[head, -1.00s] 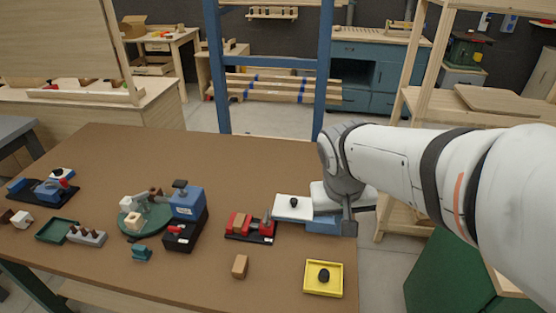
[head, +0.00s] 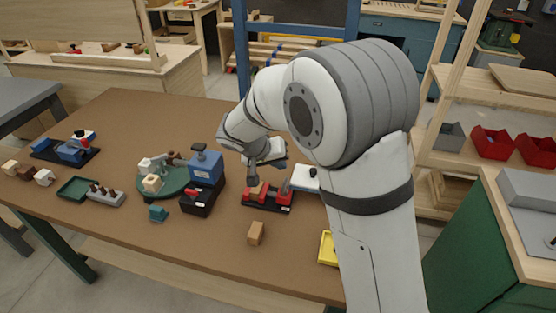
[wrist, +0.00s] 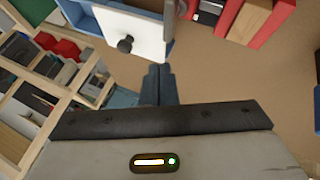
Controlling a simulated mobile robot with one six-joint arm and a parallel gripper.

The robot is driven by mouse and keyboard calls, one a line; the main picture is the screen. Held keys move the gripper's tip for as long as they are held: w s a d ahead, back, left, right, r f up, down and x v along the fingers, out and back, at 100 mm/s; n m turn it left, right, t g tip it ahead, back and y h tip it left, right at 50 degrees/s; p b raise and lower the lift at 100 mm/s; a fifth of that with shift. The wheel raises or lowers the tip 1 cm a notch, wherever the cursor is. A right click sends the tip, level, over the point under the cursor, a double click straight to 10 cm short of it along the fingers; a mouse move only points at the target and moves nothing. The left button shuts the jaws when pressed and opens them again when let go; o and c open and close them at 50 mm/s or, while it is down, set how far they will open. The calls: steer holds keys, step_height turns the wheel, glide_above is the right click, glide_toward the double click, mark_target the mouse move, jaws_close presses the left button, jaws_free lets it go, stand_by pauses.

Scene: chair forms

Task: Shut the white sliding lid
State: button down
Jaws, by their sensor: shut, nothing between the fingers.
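The white sliding lid (head: 306,178) with its black knob shows in the head view right of the red vise. My arm hides its right part and most of the blue box under it. In the wrist view the lid (wrist: 145,28) is at the upper left, knob facing me, with blue box parts (wrist: 171,18) beside it. My gripper (head: 253,179) is shut and empty, over the table near the red vise, left of the lid. In the wrist view its fingers (wrist: 158,80) are together, below and apart from the lid. How far the lid is open is unclear.
The red vise (head: 281,202) with a wooden block stands close by my gripper. A loose wooden block (head: 256,233) and a yellow tray (head: 328,250) lie nearer the front. A blue machine (head: 207,166) stands to the left. The table's back left is clear.

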mark_target(308, 175)
steer(key=x, duration=0.6)
steer(key=shift+s+p, duration=0.1)
steer(key=shift+p, duration=0.2)
steer(key=d+p, duration=0.1)
steer(key=d, duration=0.2)
steer(key=shift+d+r, duration=0.15)
steer(key=shift+d, duration=0.05)
steer(key=shift+w+d, duration=0.25)
steer(key=shift+d, duration=0.05)
steer(key=shift+f+b, duration=0.2)
steer(key=shift+b, duration=0.2)
